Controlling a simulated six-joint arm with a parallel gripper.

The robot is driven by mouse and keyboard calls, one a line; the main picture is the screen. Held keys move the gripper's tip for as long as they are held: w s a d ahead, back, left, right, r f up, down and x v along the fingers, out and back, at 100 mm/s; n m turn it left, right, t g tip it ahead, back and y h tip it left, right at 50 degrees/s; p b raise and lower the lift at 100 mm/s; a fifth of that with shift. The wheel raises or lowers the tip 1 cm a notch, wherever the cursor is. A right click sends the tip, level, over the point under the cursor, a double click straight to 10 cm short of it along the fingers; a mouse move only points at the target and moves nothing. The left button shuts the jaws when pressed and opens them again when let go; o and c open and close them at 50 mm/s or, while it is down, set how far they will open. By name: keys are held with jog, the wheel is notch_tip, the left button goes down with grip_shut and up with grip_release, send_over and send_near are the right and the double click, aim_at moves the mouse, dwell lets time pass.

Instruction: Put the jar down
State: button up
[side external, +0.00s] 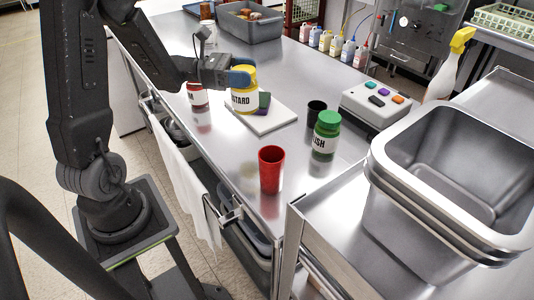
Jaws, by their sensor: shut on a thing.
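A yellow-lidded jar (244,98) with a white label, its visible letters reading "TARD", is upright in my gripper (241,78). My gripper is shut on its upper part from the left, and the fingers hide some of the lid. The jar overlaps the left part of a white board (270,122) in this view. I cannot tell whether its base touches the board or hangs above it. A green and purple block (264,101) shows just right of the jar.
A red-labelled jar (198,97) stands left of the held jar. A red cup (271,171), a dark cup (316,112) and a green-lidded jar (326,134) stand nearer. A grey button box (376,104) is at right. Bare steel counter (290,70) lies behind.

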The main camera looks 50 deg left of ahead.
jog(key=s, duration=0.1)
jog(key=s+a+m+g+h, duration=0.1)
jog(key=s, duration=0.1)
jog(key=s+a+g, duration=0.1)
jog(key=s, duration=0.1)
jog(key=shift+a+m+h, duration=0.1)
jog(key=shift+m+h, duration=0.3)
jog(key=w+d+f, duration=0.6)
jog(key=d+f, duration=0.4)
jog(key=shift+w+f, duration=0.2)
jog(key=shift+f, duration=0.05)
jog(key=shift+f, duration=0.2)
jog(key=o, duration=1.5)
jog(key=shift+o, duration=0.2)
